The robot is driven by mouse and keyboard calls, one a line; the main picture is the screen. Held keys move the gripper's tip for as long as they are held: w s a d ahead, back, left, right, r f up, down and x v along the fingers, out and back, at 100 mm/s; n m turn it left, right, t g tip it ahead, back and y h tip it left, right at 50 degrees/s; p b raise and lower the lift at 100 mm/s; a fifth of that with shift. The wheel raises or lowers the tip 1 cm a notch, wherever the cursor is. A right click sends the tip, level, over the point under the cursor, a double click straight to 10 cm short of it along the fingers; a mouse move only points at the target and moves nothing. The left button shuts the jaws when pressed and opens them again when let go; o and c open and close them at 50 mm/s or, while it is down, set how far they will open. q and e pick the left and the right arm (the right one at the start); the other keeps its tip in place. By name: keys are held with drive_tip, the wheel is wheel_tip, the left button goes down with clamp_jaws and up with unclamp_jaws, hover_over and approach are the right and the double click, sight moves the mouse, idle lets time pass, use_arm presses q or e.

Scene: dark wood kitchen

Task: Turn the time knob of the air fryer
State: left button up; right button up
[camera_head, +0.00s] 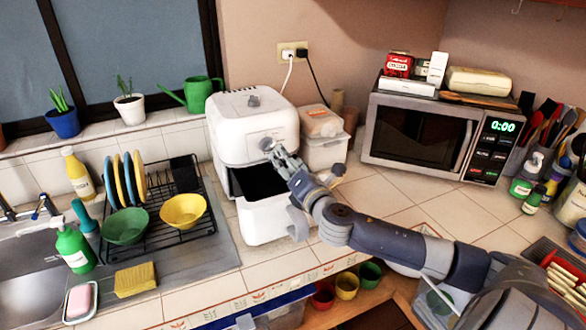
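The white air fryer (228,135) stands on the tiled counter, left of the microwave. Its drawer (262,222) is pulled out, showing a dark inside. A small grey round part (253,101) is on top of the air fryer; I cannot tell if it is the time knob. My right arm reaches in from the right. My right gripper (270,148) is in front of the air fryer's upper front face, above the open drawer. It covers part of that face, and contact cannot be told. Its fingers are too small to read as open or shut. My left gripper is not in view.
A dish rack (160,235) with plates and bowls stands to the left by the sink. A lidded container (322,153) is right of the air fryer, then the microwave (415,138). Cords run to the wall outlet (290,51) behind. Counter in front of the microwave is clear.

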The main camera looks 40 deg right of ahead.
drive_tip(key=shift+v, duration=1.45)
